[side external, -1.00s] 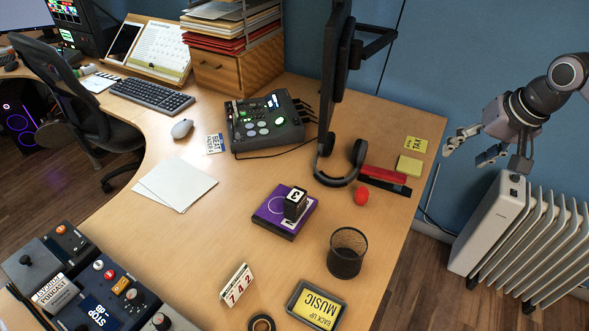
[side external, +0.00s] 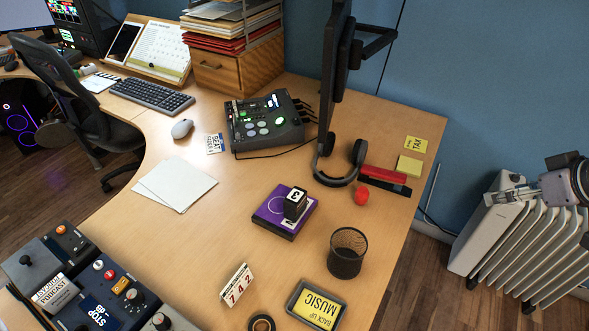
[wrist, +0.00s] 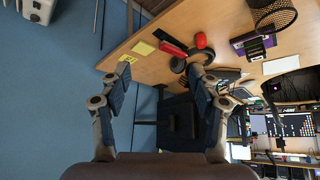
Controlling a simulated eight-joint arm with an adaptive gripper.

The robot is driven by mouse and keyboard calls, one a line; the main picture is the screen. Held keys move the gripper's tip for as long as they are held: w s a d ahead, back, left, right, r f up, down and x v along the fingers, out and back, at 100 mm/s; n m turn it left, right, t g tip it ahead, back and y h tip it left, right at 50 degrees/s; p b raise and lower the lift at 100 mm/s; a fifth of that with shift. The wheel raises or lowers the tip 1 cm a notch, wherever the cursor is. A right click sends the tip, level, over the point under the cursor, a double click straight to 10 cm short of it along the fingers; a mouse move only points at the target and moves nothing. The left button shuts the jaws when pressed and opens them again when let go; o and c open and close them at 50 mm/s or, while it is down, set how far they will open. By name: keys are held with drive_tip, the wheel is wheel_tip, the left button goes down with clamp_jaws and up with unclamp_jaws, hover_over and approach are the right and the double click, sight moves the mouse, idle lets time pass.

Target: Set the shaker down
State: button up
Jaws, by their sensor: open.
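A small round red object (side external: 361,196), the likeliest shaker in view, rests on the wooden desk (side external: 400,240) near its right edge. It also shows in the wrist view (wrist: 201,40), beyond the fingers. My gripper (wrist: 160,80) is open, with nothing between its two spread fingers. In the side external view my gripper (side external: 492,197) is at the right, off the desk and in front of the radiator, well apart from the red object.
A red and black stapler (side external: 386,178), yellow notes (side external: 410,166) and headphones (side external: 340,178) lie near the red object. A mesh cup (side external: 347,253), a purple box (side external: 270,215) and a monitor (side external: 333,75) stand on the desk. A white radiator (side external: 487,232) stands right of it.

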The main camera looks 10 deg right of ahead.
drive_tip(key=m+g+h, duration=0.2)
drive_tip(key=m+h, duration=0.6)
hover_over(360, 194)
drive_tip(key=s+a, duration=0.1)
drive_tip(key=s, duration=0.3)
wheel_tip(360, 194, down, 10)
drive_tip(key=a+f+m, duration=0.1)
drive_tip(key=a+f, duration=0.1)
drive_tip(key=a+f+m+t+h, duration=0.1)
drive_tip(key=a+f, duration=0.1)
drive_tip(key=f, duration=0.1)
drive_tip(key=s+a+f+m+h, duration=0.1)
drive_tip(key=a+f, duration=0.1)
drive_tip(key=a, duration=0.1)
drive_tip(key=shift+f+t, duration=0.3)
drive_tip(key=shift+f, duration=0.05)
drive_tip(key=shift+w+d+f, duration=0.1)
drive_tip(key=shift+d+f, duration=0.2)
drive_tip(key=x, duration=1)
drive_tip(key=shift+d+r, duration=0.1)
drive_tip(key=shift+d, duration=0.05)
drive_tip(key=c, duration=1.3)
drive_tip(key=shift+r, duration=0.1)
